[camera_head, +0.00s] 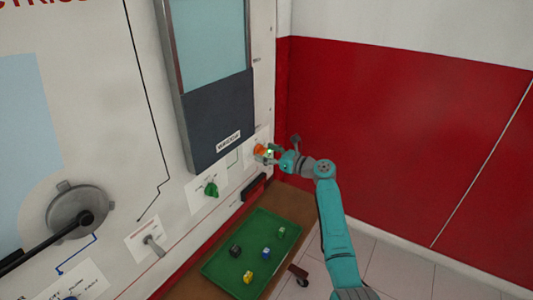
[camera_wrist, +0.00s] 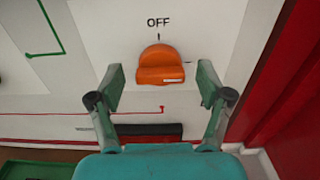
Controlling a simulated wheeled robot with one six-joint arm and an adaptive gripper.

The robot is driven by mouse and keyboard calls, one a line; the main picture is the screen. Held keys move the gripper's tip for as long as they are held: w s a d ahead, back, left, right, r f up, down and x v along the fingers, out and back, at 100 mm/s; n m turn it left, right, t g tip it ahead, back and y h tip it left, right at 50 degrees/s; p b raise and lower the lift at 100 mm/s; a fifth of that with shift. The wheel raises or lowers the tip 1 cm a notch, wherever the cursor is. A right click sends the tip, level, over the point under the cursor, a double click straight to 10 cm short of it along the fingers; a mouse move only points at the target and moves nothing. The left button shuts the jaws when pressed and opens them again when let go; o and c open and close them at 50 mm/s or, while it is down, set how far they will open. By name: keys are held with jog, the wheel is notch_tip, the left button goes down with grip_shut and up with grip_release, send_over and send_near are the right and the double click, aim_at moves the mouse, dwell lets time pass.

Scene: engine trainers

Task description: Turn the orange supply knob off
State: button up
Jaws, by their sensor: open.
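The orange supply knob (camera_wrist: 160,66) is on the white panel, under the word OFF and a short tick mark. Its grip bar lies level across the picture, with a white mark at its right end, away from the tick. In the head view the orange knob (camera_head: 260,150) is partly hidden by my gripper (camera_head: 275,154). My gripper (camera_wrist: 160,78) is open in the wrist view, one finger to each side of the knob and a little below it. I see a gap between each finger and the knob; contact is not visible.
A green knob (camera_head: 211,189) and a grey lever (camera_head: 153,245) are on the panel to the left. A dark bar (camera_wrist: 150,131) is below the orange knob. A green tray (camera_head: 225,264) with several small parts lies below. A red wall (camera_head: 410,130) is at right.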

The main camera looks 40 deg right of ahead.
jog(key=c, duration=1.2)
jog(key=shift+o, duration=0.2)
jog(key=n, duration=0.4)
jog(key=shift+a+n, duration=0.1)
jog(key=shift+n, duration=0.3)
jog(key=n, duration=0.4)
jog(key=shift+s, duration=0.1)
jog(key=n, duration=0.5)
jog(key=shift+a+f, duration=0.1)
jog(key=shift+f, duration=0.05)
jog(key=shift+f+n, duration=0.1)
jog(key=shift+n, duration=1.9)
